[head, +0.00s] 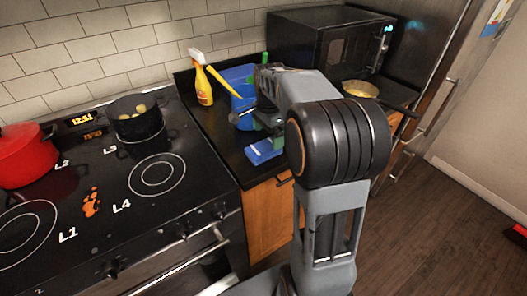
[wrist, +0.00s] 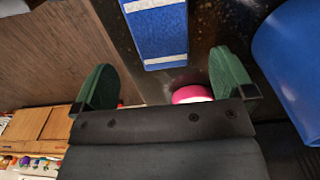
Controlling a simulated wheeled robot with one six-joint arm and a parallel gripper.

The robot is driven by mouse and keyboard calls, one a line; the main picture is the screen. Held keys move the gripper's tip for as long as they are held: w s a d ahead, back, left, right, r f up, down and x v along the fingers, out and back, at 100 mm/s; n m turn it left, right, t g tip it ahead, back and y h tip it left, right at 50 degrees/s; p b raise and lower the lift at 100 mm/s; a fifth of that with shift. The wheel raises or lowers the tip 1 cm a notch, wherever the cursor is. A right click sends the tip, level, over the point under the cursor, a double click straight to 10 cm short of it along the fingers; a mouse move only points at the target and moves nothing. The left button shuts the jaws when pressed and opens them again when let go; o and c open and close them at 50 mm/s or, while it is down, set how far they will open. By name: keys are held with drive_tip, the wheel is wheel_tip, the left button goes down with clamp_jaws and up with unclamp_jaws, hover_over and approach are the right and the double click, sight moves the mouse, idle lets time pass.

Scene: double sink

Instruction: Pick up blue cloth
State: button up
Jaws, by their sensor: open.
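The blue cloth (head: 264,151), folded flat with pale edges, lies on the black counter near its front edge in the head view. In the wrist view the blue cloth (wrist: 157,32) is at the top middle, ahead of the fingertips. My gripper (head: 262,122) is above the counter beside the bucket, partly hidden by my arm. In the wrist view my gripper (wrist: 165,76) shows two green fingers spread apart with nothing between them touching the cloth. The cloth is in line with the gap between the fingers.
A blue bucket (head: 238,82) stands behind the cloth, and close on the right in the wrist view (wrist: 292,60). A yellow spray bottle (head: 202,82), a microwave (head: 330,45) and a stove with a dark pot (head: 136,124) and red pot (head: 25,158) surround the counter. A pink round thing (wrist: 190,94) shows near the right finger.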

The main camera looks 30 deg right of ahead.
sight(267, 145)
drive_tip(key=shift+w+f, duration=0.15)
drive_tip(key=shift+f, duration=2.75)
drive_tip(key=shift+c, duration=0.3)
drive_tip(key=c, duration=1)
drive_tip(key=shift+o, duration=0.2)
drive_tip(key=shift+r, duration=0.2)
drive_tip(key=shift+r, duration=0.6)
drive_tip(key=s+d+r, duration=0.7)
drive_tip(key=s+r, duration=0.4)
drive_tip(key=shift+s+d+r, duration=0.25)
drive_tip(key=shift+s, duration=0.15)
